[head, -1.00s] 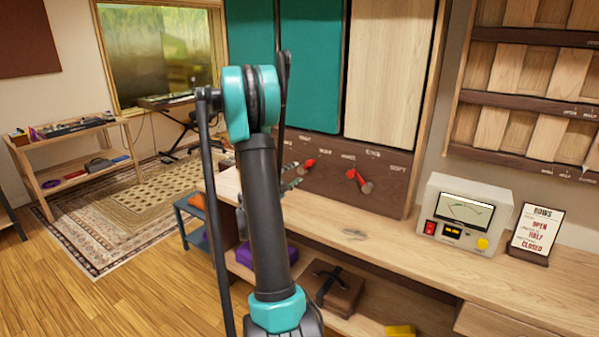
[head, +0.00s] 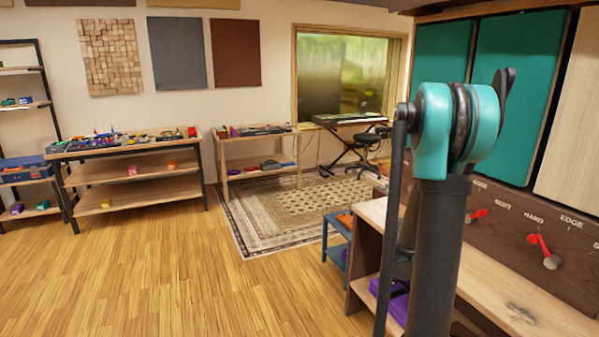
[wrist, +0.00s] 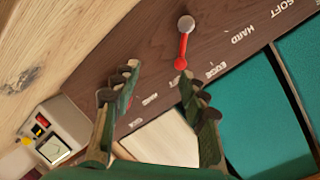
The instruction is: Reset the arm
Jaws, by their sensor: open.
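My gripper (wrist: 157,82) is open in the wrist view, its two dark green fingers spread with nothing between them. Beyond the fingers is a dark wood panel (wrist: 140,60) with printed words and a red lever (wrist: 183,48) with a grey knob. I cannot tell whether a finger touches the lever. In the head view my arm stands raised at the right, in front of the counter and panel; the gripper cannot be made out there. Two red levers, one pointing sideways (head: 477,215) and one slanting (head: 541,247), show on the panel to its right.
A wooden counter (head: 508,299) runs along the right under teal panels (head: 518,85). A small blue shelf (head: 334,253) stands beside it. Several shelving units, including a dark-framed workbench (head: 140,190), line the back. Open wood floor (head: 190,285) lies to the left.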

